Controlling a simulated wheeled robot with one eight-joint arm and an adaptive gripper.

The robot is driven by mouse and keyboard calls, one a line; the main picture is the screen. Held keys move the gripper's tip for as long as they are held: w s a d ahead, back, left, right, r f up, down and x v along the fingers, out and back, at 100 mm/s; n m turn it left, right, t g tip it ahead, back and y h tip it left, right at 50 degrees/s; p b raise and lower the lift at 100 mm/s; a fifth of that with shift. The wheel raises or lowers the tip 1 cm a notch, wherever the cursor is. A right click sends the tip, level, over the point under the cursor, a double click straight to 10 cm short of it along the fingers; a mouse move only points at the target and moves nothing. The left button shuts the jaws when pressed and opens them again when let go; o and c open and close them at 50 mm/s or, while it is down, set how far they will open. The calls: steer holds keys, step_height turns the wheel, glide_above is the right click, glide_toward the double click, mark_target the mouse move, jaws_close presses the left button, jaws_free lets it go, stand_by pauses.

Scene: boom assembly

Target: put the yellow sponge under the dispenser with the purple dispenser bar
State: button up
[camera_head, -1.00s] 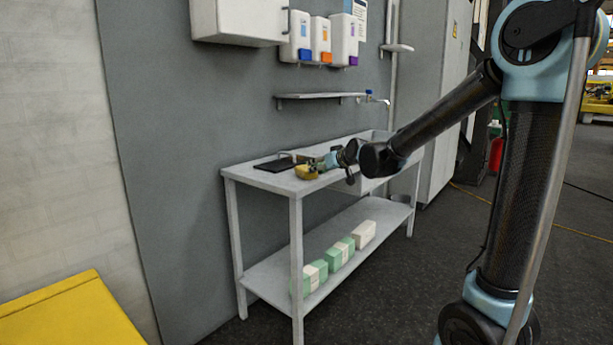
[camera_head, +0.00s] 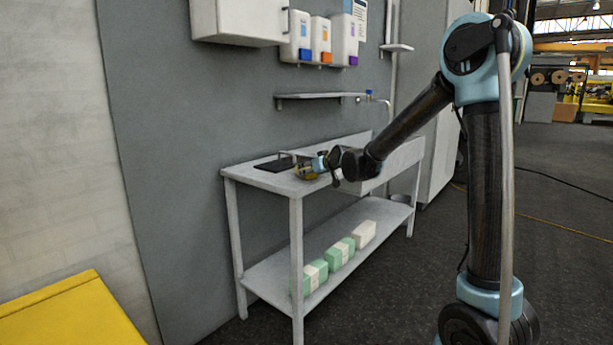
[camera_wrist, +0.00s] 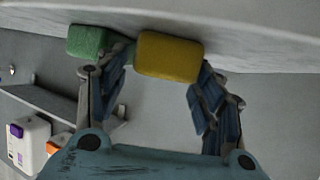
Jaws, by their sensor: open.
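The yellow sponge (camera_wrist: 168,57) lies on the table top, which shows upside down in the wrist view. In the head view the sponge (camera_head: 305,174) is small and partly covered by my gripper (camera_head: 312,168). In the wrist view my gripper (camera_wrist: 166,62) is open, with one finger on each side of the yellow sponge; I cannot tell whether they touch it. A green sponge (camera_wrist: 88,40) lies beside it, beyond the left finger. The dispenser with the purple bar (camera_head: 344,42) is the rightmost of three on the wall; it also shows in the wrist view (camera_wrist: 30,145).
Dispensers with a blue bar (camera_head: 299,40) and an orange bar (camera_head: 320,42) hang left of the purple one. A wall shelf (camera_head: 320,96) runs below them. A dark mat (camera_head: 271,166) lies on the table (camera_head: 250,178). Boxes (camera_head: 341,254) stand on the lower shelf.

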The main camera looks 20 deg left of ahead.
steer(key=shift+x, duration=1.85)
steer(key=c, duration=0.7)
steer(key=shift+r, duration=0.1)
